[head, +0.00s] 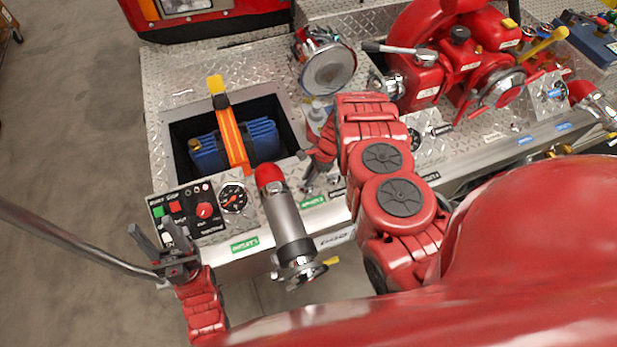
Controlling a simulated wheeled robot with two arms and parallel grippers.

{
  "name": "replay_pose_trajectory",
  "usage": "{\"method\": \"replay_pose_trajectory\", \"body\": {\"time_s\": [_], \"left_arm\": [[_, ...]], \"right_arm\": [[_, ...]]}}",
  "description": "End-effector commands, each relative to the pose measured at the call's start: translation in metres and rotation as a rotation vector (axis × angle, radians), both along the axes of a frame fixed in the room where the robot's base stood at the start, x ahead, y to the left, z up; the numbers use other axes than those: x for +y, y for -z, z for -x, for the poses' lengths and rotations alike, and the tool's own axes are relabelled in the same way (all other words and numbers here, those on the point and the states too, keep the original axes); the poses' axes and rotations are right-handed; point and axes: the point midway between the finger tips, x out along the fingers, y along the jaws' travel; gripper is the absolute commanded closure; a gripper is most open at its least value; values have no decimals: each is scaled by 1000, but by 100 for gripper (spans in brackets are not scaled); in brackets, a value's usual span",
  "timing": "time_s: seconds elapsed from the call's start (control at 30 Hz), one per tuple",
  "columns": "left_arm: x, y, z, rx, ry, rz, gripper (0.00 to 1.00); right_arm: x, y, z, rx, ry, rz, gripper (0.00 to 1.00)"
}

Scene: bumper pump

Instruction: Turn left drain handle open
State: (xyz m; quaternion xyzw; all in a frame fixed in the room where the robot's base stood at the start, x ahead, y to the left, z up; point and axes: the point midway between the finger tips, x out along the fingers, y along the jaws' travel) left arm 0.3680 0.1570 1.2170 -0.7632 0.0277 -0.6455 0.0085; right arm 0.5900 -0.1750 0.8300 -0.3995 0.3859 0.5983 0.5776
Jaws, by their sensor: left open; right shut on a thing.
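My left gripper (155,238) is open and empty, held in front of the control panel (200,208) at the left of the bumper. My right gripper (308,182) points down at the bumper's front edge, right of the red-capped grey pipe (287,222). It is shut on a small grey part, mostly hidden by its fingers; I cannot tell whether this is the left drain handle. A metal handle (440,130) shows right of my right arm. A yellow-tipped lever (329,261) sits at the pipe's lower end.
A recessed box (177,133) holds a blue item (208,150) under an orange strap (233,140). A red pump (460,55) stands at the back right. A long grey bar (75,243) enters from the left near my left gripper. Clear floor (65,120) lies left.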

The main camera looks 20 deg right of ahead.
Motion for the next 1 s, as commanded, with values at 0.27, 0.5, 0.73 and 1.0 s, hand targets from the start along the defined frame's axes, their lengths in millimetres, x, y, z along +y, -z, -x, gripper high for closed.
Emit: {"method": "replay_pose_trajectory", "body": {"time_s": [0.27,0.5,0.73,1.0], "left_arm": [[0,11,0,0,0,0,50],[0,36,0,0,0,0,50],[0,65,0,0,0,0,50],[0,96,0,0,0,0,50]], "right_arm": [[0,3,-1,-2,-53,0,100],[0,5,-4,-5,-208,0,100],[1,6,-4,-3,-421,0,100],[1,5,-6,-5,-678,3,100]]}}
